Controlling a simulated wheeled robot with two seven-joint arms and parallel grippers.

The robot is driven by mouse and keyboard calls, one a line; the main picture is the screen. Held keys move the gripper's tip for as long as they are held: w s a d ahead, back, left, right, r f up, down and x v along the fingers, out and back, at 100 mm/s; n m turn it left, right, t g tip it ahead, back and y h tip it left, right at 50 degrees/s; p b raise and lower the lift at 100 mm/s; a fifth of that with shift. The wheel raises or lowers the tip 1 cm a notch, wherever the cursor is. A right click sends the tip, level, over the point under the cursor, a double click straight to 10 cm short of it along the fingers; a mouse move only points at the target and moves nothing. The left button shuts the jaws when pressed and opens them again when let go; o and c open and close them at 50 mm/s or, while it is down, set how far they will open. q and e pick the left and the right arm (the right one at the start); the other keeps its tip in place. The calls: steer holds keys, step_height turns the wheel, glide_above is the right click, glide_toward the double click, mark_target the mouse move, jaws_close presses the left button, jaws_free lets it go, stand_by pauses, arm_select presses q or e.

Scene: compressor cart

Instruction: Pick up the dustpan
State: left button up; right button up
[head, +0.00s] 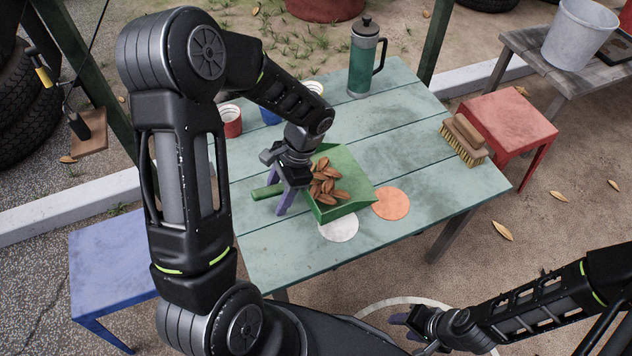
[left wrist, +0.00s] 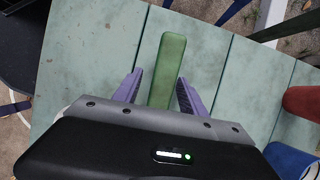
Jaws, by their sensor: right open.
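The green dustpan (head: 352,205) lies on the table with brown leaf-like pieces (head: 326,184) in its pan. Its handle (head: 267,191) points left. My left gripper (head: 284,205) is over the handle, its purple fingers pointing down. In the left wrist view the handle (left wrist: 170,75) lies between the two open fingers (left wrist: 160,92), with a gap visible on each side. I cannot tell how far the fingertips are above the tabletop. My right gripper (head: 402,322) is open and empty, low at the bottom right, away from the table.
The green plank table (head: 420,130) also holds a white disc (head: 338,228), an orange disc (head: 391,203), a brush (head: 464,140), a green press pot (head: 364,65) and a red can (head: 231,122). A red stool (head: 510,118) and a blue stool (head: 110,250) flank it.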

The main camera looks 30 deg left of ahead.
arm_select(q)
jaws_close()
stand_by(0.3)
stand_by(0.3)
step_height(320, 180, up, 10)
steer(key=shift+r+p, duration=0.1)
steer(key=shift+p, duration=0.95)
